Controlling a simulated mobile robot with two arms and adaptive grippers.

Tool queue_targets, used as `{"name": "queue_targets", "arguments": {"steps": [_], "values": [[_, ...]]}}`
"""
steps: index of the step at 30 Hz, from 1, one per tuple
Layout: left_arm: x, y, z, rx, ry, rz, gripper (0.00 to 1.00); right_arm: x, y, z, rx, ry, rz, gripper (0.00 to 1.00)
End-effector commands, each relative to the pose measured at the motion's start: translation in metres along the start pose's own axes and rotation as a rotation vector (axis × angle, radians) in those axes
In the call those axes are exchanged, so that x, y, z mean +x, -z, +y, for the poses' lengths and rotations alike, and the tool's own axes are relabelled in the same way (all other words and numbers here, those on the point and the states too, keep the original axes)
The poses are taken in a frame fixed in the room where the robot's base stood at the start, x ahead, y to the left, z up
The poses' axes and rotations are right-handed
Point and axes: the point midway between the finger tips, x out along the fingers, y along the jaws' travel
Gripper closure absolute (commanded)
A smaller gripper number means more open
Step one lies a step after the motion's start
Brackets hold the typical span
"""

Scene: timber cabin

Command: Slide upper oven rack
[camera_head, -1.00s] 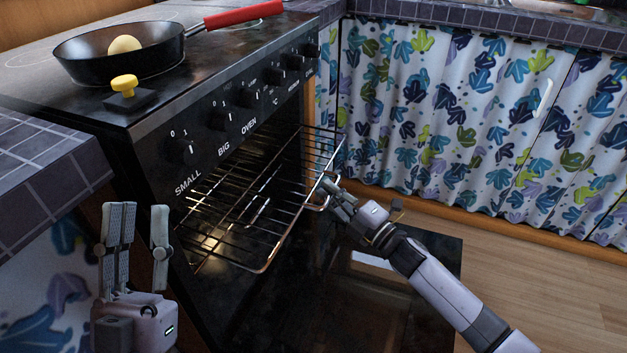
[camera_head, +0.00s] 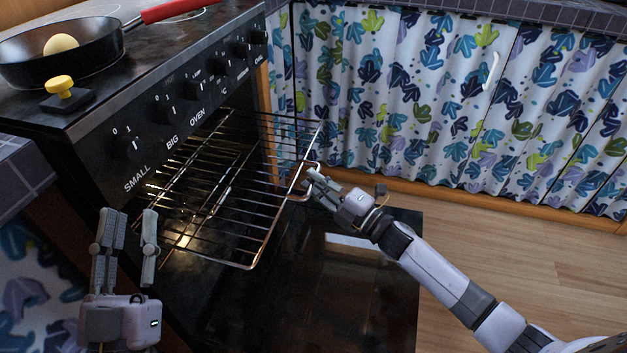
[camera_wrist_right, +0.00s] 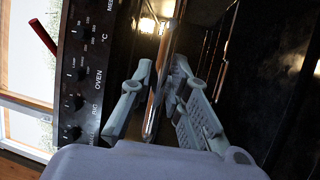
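The upper oven rack (camera_head: 262,238), a shiny wire grid, sticks well out of the open black oven (camera_head: 60,130) in the head view. My right gripper (camera_head: 312,184) is at the rack's front edge, towards its right end. In the right wrist view the rack's front bar (camera_wrist_right: 160,85) runs between the two fingers of this gripper (camera_wrist_right: 163,66), which are closed in around it. Exact finger contact is hard to see. My left gripper (camera_head: 130,213) is empty, its fingers apart and pointing up, at the lower left, away from the rack.
The dark oven door (camera_head: 300,310) is folded down below the rack. A black pan (camera_head: 85,62) with an egg-like object (camera_head: 61,44) and a yellow-knobbed item (camera_head: 60,86) stand on the stove top. A patterned curtain (camera_head: 400,100) hangs behind. Wooden floor (camera_head: 500,260) is free at right.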

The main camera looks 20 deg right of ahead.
Motion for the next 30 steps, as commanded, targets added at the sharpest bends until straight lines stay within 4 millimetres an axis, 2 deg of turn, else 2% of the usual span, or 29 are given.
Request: {"name": "queue_targets", "arguments": {"steps": [6, 14, 17, 20, 30], "values": [[0.0, 0.0, 0.0, -0.001, 0.0, 0.001, 0.69, 0.001, 0.001, 0.001, 0.001, -0.002, 0.001, 0.69], [0.0, 0.001, 0.0, 0.0, 0.0, 0.001, 0.69, 0.001, 0.001, 0.001, 0.002, -0.003, 0.001, 0.69], [0.0, 0.001, 0.0, 0.0, 0.0, 0.001, 0.69, -0.005, 0.001, 0.0, 0.003, -0.001, 0.001, 0.69], [0.0, 0.001, 0.0, 0.0, 0.0, 0.001, 0.69, -0.019, 0.001, 0.0, 0.003, 0.0, 0.0, 0.69], [0.0, 0.0, 0.0, 0.0, 0.0, 0.001, 0.69, -0.09, 0.001, -0.001, 0.003, 0.001, 0.0, 0.69]]}}
